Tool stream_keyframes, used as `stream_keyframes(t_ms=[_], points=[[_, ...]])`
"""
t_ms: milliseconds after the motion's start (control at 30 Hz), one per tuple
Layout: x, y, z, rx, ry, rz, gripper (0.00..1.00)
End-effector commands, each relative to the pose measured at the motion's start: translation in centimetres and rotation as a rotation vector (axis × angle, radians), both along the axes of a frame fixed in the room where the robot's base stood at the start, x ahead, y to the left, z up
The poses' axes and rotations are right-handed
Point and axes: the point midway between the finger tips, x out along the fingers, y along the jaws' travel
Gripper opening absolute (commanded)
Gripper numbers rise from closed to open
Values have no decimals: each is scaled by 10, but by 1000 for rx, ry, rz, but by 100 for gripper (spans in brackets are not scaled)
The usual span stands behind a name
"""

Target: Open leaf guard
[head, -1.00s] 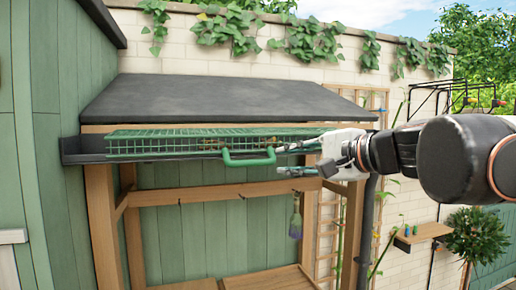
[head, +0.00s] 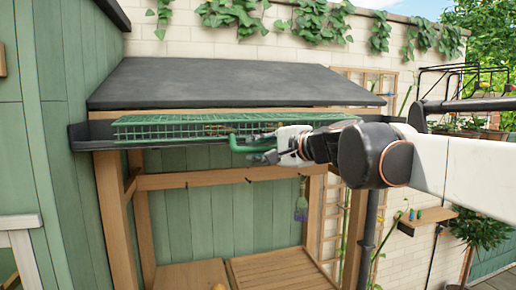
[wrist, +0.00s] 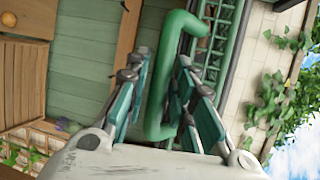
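The leaf guard (head: 180,127) is a long green mesh cover lying along the dark gutter (head: 79,138) below the roof edge. Its green loop handle (head: 238,147) sticks out at the front. My gripper (head: 266,157) is at the handle's right part and hides some of it in the head view. In the wrist view the handle (wrist: 160,105) lies between the two teal-padded fingers (wrist: 163,66), with a gap visible on the left side. My gripper is open around the handle. The mesh (wrist: 222,45) also shows at the upper right there.
A sloped dark roof (head: 230,82) overhangs the gutter. A wooden frame (head: 215,178) with hooks stands below, a small brush (head: 301,205) hanging from it. A trellis (head: 329,215) and a wall shelf (head: 428,216) are to the right.

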Motion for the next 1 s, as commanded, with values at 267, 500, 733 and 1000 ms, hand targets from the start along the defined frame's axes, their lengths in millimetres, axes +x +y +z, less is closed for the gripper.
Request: stream_keyframes(t_ms=[267, 500, 733, 1000], points=[[1, 1, -1, 0, 0, 0, 23], [1, 1, -1, -1, -1, 1, 0], [-1, 1, 4, -8, 18, 1, 0], [-9, -2, 29, -44, 140, 2, 0]])
